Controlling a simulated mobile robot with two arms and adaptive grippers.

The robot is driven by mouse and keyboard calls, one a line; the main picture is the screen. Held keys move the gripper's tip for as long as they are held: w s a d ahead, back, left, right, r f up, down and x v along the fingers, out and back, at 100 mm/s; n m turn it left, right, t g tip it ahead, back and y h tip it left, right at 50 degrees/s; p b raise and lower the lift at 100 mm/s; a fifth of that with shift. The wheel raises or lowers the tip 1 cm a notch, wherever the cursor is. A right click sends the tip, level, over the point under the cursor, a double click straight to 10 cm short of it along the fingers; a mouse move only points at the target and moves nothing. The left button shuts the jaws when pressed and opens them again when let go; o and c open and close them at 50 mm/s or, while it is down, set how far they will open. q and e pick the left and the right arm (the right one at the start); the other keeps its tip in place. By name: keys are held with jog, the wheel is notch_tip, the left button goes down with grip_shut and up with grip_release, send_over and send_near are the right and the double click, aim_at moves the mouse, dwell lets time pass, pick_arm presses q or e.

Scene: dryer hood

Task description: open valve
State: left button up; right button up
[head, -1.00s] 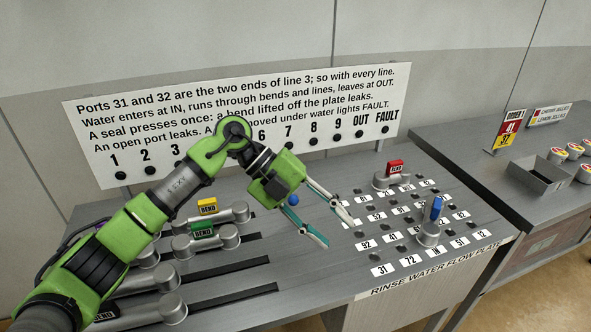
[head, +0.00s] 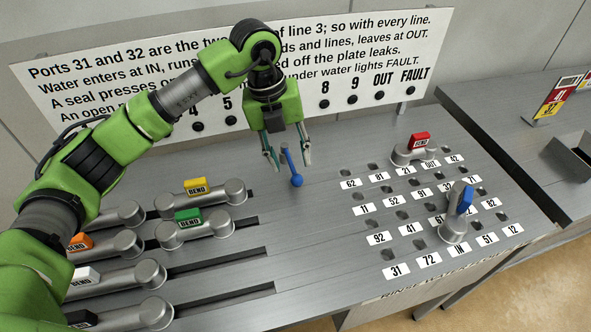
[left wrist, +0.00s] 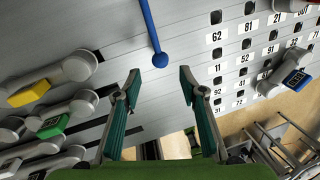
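The valve handle looks to be a blue lever with a ball end (head: 296,182), rising from the grey table top just left of the port plate. It also shows in the left wrist view (left wrist: 150,28), with its ball just beyond and between my fingertips. My left gripper (head: 288,160) is open and empty, pointing down at the lever. In the left wrist view, its two teal fingers (left wrist: 159,76) stand apart with a gap to the ball; no contact shows. The lever's base is partly hidden behind the gripper in the head view. My right gripper is not in view.
Several grey bends with coloured tags lie in slots at left, such as the green one (head: 188,217). On the port plate sit a red-tagged bend (head: 414,150) and a blue-tagged bend (head: 457,215). A sign (head: 130,90) with indicator dots stands behind.

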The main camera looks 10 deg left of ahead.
aim_at(295, 176)
pick_arm(q)
jog(key=f, duration=0.4)
jog(key=d+f+p, duration=0.1)
jog(key=f, duration=0.1)
jog(key=shift+w+d+f, duration=0.1)
jog(key=shift+w+f, duration=0.1)
grip_shut()
